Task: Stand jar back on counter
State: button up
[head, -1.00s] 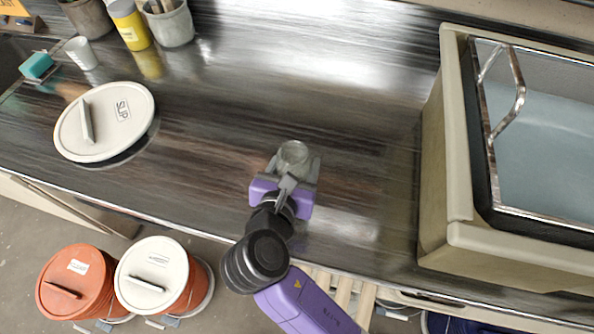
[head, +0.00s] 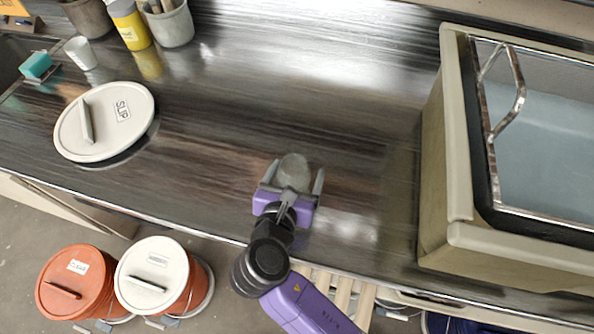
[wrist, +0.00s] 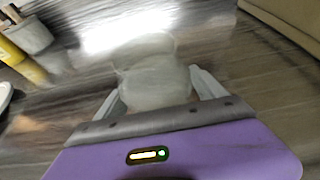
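The jar (head: 294,166) is a small, cloudy translucent glass piece near the front middle of the dark counter (head: 230,130). In the wrist view the jar (wrist: 155,78) is blurred and sits between the two fingers. My gripper (head: 295,175), purple with grey fingers, is around the jar from the front side. The fingers are spread, with a gap on each side of the jar. The jar appears to rest on the counter, but its base is hidden by the gripper, so I cannot tell its exact tilt.
A large beige basin of water (head: 440,160) with a metal handle stands at right. A white SLIP lid (head: 105,135) is at left. A yellow container (head: 130,25), cups and a teal sponge (head: 36,64) are at back left. Lidded buckets (head: 75,280) stand below the counter. The counter behind the jar is clear.

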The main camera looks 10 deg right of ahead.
jog(key=shift+r, duration=0.1)
jog(key=v, duration=1.2)
jog(key=shift+b, duration=0.3)
